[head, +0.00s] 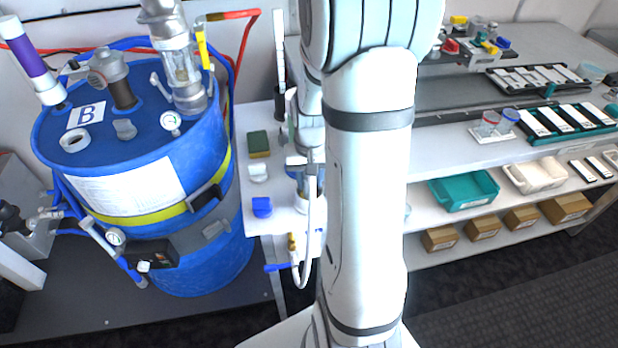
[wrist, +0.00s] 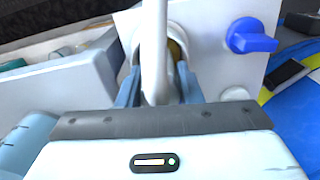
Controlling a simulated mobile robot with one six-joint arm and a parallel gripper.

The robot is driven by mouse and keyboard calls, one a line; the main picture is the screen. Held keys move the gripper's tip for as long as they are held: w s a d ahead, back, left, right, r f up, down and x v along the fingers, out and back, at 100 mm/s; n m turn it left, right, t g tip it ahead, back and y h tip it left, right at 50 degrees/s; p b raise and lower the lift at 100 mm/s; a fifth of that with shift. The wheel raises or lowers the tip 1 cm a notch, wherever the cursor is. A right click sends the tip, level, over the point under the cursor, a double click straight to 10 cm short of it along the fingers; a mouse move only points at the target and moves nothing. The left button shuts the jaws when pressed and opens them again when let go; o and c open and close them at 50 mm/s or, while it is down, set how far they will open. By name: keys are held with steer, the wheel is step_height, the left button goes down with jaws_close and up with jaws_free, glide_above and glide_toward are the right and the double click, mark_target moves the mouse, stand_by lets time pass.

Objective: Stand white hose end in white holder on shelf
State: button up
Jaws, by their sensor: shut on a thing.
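My gripper (head: 305,170) is shut on the white hose (head: 309,225) near its upper end, above the small white shelf (head: 252,220) beside the blue drum. The hose hangs from the jaws and loops down past the shelf's front edge to a valve with a blue lever (head: 279,267). In the wrist view the white hose (wrist: 155,45) runs between my blue fingers (wrist: 160,92). The hose's very tip is hidden by the jaws.
A green and yellow sponge (head: 259,143) lies behind the white holder. A jar-like vessel (head: 302,204) stands under my gripper, partly hidden. The blue drum (head: 150,235) is close on the left. A long bench (head: 450,160) with trays and boxes is on the right.

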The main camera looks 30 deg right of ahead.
steer(key=shift+f+b, duration=0.45)
steer(key=shift+f, duration=0.1)
steer(key=o, duration=0.9)
steer(key=shift+r+p, duration=4.1)
steer(key=shift+r, duration=1.45)
steer(key=s+a+r+n+t, duration=0.1)
steer(key=s+a+r, duration=0.3)
steer(key=s+a+r+n+t, duration=0.1)
steer(key=s+a+r, duration=0.3)
steer(key=r, duration=0.1)
steer(key=s+a+r+n+t, duration=0.1)
steer(key=s+a+r+n, duration=0.1)
steer(key=s+a+r, duration=0.2)
steer(key=shift+s+a+r, duration=0.2)
steer(key=shift+s+r, duration=0.15)
steer(key=shift+r, duration=0.2)
